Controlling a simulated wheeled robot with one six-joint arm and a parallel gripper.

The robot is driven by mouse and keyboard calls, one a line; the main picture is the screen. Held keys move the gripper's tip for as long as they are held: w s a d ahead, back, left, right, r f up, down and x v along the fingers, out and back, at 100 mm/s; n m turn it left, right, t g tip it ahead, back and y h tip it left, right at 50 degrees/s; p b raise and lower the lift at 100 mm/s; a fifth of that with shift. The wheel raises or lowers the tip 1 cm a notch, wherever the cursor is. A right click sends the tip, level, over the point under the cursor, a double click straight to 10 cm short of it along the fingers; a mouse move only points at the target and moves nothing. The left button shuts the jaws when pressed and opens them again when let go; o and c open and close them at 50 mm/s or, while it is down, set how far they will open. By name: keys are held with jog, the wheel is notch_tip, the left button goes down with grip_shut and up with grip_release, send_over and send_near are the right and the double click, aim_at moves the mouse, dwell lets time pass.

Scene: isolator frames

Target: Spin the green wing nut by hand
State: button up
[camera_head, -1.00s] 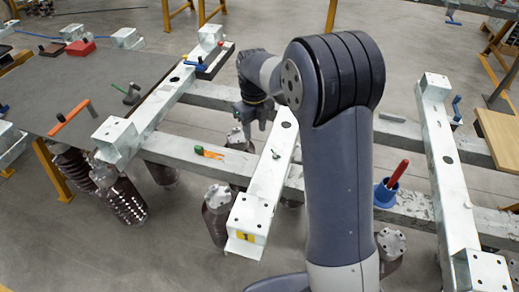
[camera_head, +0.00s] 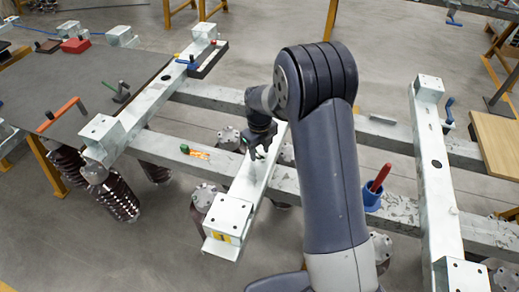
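A small green part, which looks like the wing nut (camera_head: 259,156), sits on top of the middle galvanised crossbeam (camera_head: 243,187). My gripper (camera_head: 256,154) points down right at it, with its fingertips at or just above the nut. The fingers partly cover the nut, and I cannot tell whether they touch it. The fingers are too small and dark to show whether they are open or shut.
A blue cup with a red-handled tool (camera_head: 378,180) stands on the front rail, right of my arm. A green and orange item (camera_head: 193,152) lies on that rail to the left. A dark table (camera_head: 75,85) with tools is at left. A right crossbeam (camera_head: 437,165) stands beyond the cup.

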jog(key=shift+c, duration=0.4)
grip_shut()
jog(key=shift+n, duration=0.3)
